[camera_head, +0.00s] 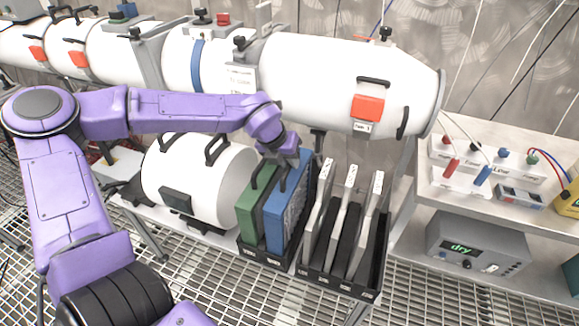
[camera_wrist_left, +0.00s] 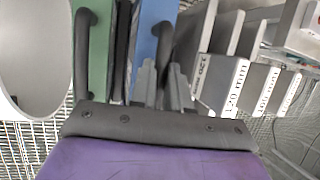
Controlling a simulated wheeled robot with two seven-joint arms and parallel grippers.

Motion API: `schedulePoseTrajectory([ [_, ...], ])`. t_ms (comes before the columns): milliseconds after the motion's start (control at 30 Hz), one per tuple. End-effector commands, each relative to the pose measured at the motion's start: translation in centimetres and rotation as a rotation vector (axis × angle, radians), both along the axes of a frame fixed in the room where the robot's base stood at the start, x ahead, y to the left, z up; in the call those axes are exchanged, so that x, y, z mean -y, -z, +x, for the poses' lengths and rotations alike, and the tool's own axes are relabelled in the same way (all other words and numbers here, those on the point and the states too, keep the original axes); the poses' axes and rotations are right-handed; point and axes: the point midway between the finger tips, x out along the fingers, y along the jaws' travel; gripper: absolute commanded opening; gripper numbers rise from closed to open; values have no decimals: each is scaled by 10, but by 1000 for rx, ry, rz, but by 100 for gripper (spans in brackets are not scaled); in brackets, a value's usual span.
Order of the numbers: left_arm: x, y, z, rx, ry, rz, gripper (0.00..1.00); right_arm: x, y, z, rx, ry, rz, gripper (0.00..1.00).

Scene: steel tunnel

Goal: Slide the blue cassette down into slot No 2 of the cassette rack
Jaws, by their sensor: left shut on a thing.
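The blue cassette (camera_head: 287,208) stands upright beside the green cassette (camera_head: 250,212), at the left black tray (camera_head: 262,256). It also shows in the left wrist view (camera_wrist_left: 155,40). My left gripper (camera_head: 291,157) is at its top edge, with its fingers (camera_wrist_left: 160,88) shut on the blue cassette's dark handle. The handle is partly hidden by the fingers. Whether the cassette's bottom rests in the tray or is slightly raised, I cannot tell. The rack with white dividers (camera_head: 316,215) stands just right, with dark slots between them; its slot labels are too small to read. My right gripper is not in view.
A long white cylinder (camera_head: 320,75) with an orange label runs behind the racks. A white drum (camera_head: 200,178) stands left of the green cassette. The floor is open grating.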

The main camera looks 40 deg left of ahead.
Motion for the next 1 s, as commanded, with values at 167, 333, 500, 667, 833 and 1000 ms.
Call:
schedulePoseTrajectory([
  [167,0,22,1,3,2,1,0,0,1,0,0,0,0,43],
  [333,0,23,1,4,1,0,0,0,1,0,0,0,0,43],
  [500,0,26,1,4,1,0,0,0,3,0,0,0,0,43],
  [667,0,27,0,1,0,0,42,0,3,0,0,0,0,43],
  [833,0,26,0,1,0,0,42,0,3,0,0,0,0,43],
  [1000,-1,14,-3,4,-3,-1,42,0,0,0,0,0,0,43],
])
